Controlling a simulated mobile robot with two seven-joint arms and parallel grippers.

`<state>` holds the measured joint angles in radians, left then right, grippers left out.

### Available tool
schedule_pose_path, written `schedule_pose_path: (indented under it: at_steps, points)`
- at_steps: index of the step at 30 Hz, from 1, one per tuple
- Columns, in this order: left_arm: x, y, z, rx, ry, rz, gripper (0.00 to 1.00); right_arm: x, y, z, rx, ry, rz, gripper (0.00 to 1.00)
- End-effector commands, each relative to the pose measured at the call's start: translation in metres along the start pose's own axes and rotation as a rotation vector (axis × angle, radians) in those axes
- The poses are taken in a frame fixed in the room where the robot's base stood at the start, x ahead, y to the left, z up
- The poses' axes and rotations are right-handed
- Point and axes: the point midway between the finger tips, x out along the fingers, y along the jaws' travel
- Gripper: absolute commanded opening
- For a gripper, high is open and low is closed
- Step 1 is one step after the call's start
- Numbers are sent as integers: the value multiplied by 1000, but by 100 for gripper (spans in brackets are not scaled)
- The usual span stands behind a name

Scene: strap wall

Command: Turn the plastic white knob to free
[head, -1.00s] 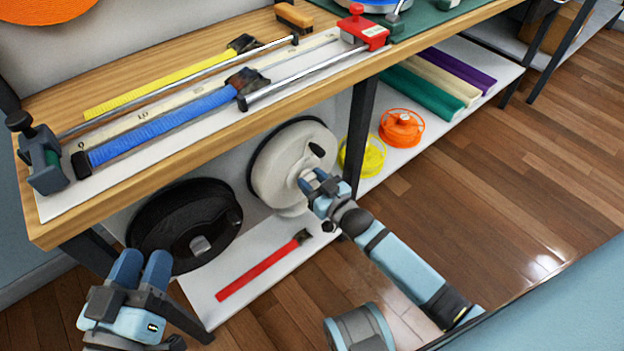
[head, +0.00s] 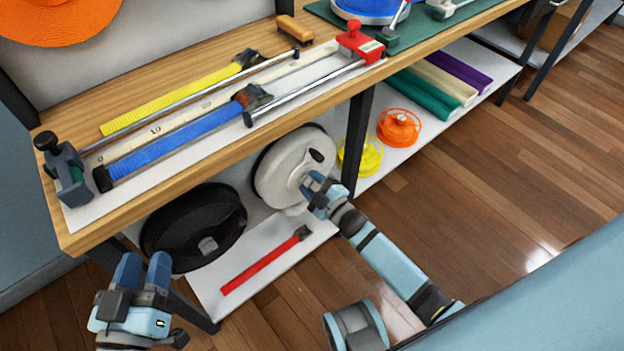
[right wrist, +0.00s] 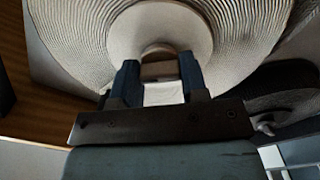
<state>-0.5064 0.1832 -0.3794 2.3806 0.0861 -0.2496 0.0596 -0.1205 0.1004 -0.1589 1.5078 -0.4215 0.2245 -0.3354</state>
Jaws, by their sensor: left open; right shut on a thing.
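The white reel (head: 278,183) stands upright under the bench, with a dark crank grip (head: 316,156) on its face. My right gripper (head: 309,183) is at the middle of this reel and hides most of the white knob there. In the right wrist view, the two blue fingers (right wrist: 160,82) are on either side of the knob (right wrist: 158,67), shut on it. The wound strap of the reel (right wrist: 75,30) curves around behind. My left gripper (head: 144,270) is open and empty at the lower left, in front of the black reel.
The black reel (head: 190,232) stands to the left of the white one. A dark bench leg (head: 358,135) is close to my right gripper. Yellow (head: 362,157) and orange reels (head: 398,128) stand beyond it.

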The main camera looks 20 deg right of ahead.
Motion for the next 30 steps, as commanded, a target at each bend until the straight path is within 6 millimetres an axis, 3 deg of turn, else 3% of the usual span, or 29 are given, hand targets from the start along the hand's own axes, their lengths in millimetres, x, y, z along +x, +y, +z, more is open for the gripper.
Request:
schedule_pose_path:
  at_steps: [18, 30]
  points:
    - [-2, -5, 12, 4, -50, -18, 43, 0, -1, 0, -547, 0, 0, 17]
    - [-1, -1, 0, 1, -8, -5, 43, 0, -1, 0, -730, 0, -1, 17]
